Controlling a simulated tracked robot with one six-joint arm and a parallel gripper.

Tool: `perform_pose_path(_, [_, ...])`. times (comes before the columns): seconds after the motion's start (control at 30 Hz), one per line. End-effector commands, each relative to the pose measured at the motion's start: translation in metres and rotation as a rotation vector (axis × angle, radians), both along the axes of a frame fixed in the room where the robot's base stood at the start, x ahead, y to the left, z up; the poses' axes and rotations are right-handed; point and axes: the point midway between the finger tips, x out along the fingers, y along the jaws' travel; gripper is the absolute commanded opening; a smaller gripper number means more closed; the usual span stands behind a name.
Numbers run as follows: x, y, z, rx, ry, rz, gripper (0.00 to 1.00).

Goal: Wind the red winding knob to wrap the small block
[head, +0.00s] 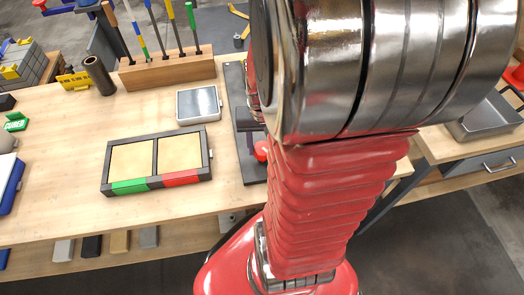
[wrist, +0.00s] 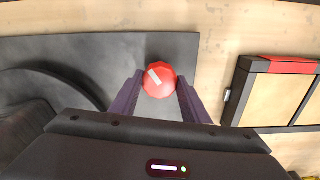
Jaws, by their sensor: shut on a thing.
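The red winding knob (wrist: 160,80) is round and faceted, with a pale mark on its top. In the wrist view it sits between the two fingertips of my gripper (wrist: 159,88), which is shut on it. The knob stands over a dark plate (wrist: 90,50) and also shows in the head view (head: 261,151), partly covered by my arm. The gripper's fingers are mostly hidden behind my arm in the head view. I cannot make out the small block; my arm covers much of the dark plate.
A two-part tray (head: 157,160) with green and red front labels lies left of the plate. A grey-topped box (head: 199,104) lies behind it. A wooden tool rack (head: 167,71) stands at the back. A metal bin (head: 487,118) is on the right bench.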

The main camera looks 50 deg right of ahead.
Motion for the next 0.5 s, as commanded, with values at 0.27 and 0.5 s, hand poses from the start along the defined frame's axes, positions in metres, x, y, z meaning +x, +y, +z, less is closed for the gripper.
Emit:
perform_pose_path(0.27, [0.0041,-0.0009,0.0016,-0.005,-0.01,0.181,0.19])
perform_pose_path(0.5, [0.0037,-0.0004,0.0015,-0.004,-0.009,0.192,0.19])
